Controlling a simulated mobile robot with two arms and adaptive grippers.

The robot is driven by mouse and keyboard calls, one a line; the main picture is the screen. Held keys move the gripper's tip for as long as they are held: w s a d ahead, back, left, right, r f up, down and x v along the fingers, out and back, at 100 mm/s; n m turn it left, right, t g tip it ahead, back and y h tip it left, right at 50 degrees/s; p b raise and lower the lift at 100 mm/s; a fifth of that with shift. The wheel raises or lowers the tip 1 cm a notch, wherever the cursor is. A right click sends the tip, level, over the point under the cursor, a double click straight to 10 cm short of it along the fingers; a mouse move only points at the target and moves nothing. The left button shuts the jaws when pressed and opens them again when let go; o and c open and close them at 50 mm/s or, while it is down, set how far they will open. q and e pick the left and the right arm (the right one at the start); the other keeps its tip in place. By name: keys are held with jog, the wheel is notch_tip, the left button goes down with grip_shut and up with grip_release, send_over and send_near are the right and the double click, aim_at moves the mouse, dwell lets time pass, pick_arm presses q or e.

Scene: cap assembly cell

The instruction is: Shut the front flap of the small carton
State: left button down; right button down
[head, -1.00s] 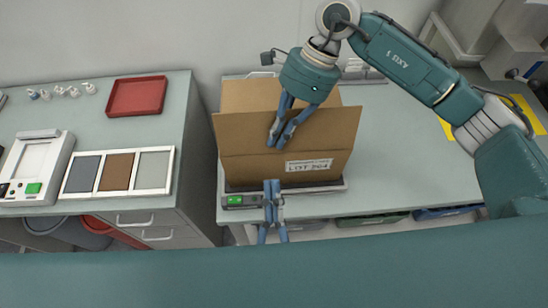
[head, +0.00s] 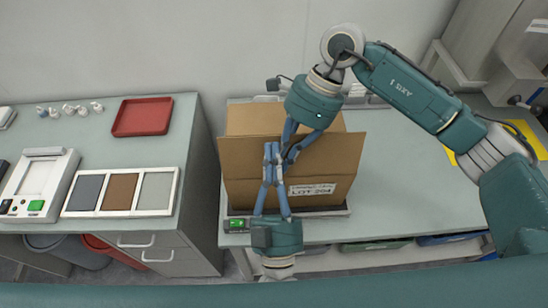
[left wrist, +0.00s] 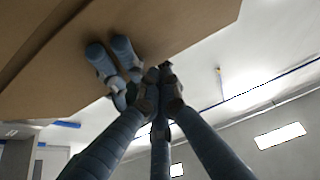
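The brown carton (head: 240,195) stands on the bench with a white label on its front wall. Its wide front flap (head: 335,150) stands up, leaning outward, and is not folded over the opening. My left gripper (head: 271,147) comes up from below, in front of the flap, fingertips drawn together and empty. In the left wrist view its fingertips (left wrist: 160,75) meet near the cardboard edge (left wrist: 205,30); contact is unclear. My right gripper (head: 287,158) reaches down from above to the flap, its fingertips close together; they also show in the left wrist view (left wrist: 110,52).
A device with a green display (head: 236,225) sits at the carton's front left. The left bench holds a red tray (head: 141,118), a three-panel frame (head: 167,191) and small white parts. Bench space right of the carton (head: 410,190) is clear.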

pick_arm(q)
jog(key=shift+w, duration=0.65)
pick_arm(e)
jog(key=shift+s, duration=0.1)
pick_arm(q)
jog(key=shift+f, duration=0.1)
pick_arm(e)
jog(key=shift+s+a, duration=0.1)
pick_arm(q)
jog(key=shift+w, duration=0.15)
pick_arm(e)
jog(key=c, duration=1.9)
grip_release()
jog(key=shift+o, duration=0.2)
pick_arm(q)
jog(key=shift+d, duration=0.1)
